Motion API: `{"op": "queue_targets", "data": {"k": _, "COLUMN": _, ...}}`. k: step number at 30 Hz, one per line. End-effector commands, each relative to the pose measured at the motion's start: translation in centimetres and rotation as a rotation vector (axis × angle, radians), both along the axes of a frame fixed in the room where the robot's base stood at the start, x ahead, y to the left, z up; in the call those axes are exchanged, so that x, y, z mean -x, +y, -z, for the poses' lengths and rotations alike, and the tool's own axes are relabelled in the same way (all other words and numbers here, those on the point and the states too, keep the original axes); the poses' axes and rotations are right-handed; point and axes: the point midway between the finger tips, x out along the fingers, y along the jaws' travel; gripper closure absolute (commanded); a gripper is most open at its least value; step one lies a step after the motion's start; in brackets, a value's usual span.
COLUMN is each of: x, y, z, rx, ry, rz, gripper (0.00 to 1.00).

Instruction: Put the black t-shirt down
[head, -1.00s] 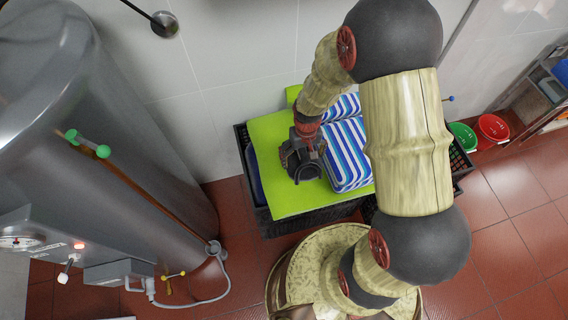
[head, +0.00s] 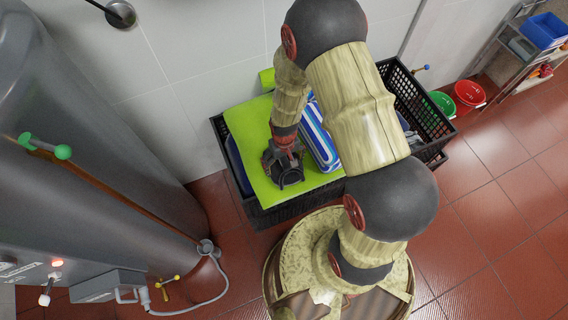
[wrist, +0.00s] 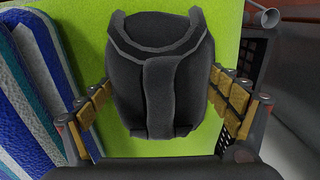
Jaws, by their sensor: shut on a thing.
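The black t-shirt (wrist: 160,85) is a small folded bundle with a grey-edged collar. It sits between the two fingers of my gripper (wrist: 160,95) in the wrist view, and the gripper is shut on it. In the head view the t-shirt (head: 288,177) is a dark patch under my gripper (head: 284,168), partly hidden by it. Both are over the lime-green cloth (head: 250,125), left of the blue-and-white striped cloth (head: 318,140). I cannot tell whether the t-shirt touches the green cloth.
The green cloth lies over a black crate (head: 275,215); another black crate (head: 430,125) stands to the right. A large grey tank (head: 110,130) is close on the left. Green (head: 442,103) and red (head: 468,95) buckets and a shelf (head: 515,50) are farther right.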

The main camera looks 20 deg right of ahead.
Motion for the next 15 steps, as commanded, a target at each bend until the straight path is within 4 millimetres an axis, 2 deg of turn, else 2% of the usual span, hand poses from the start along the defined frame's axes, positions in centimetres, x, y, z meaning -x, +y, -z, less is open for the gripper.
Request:
{"op": "queue_targets", "data": {"k": 8, "x": -0.12, "y": 0.00, "z": 0.10, "rx": 0.000, "ry": -0.002, "rz": 0.000, "gripper": 0.39}}
{"op": "queue_targets", "data": {"k": 9, "x": -0.11, "y": 0.00, "z": 0.16, "rx": 0.000, "ry": -0.002, "rz": 0.000, "gripper": 0.09}}
{"op": "queue_targets", "data": {"k": 15, "x": -0.11, "y": 0.00, "z": 0.07, "rx": 0.000, "ry": -0.002, "rz": 0.000, "gripper": 0.00}}
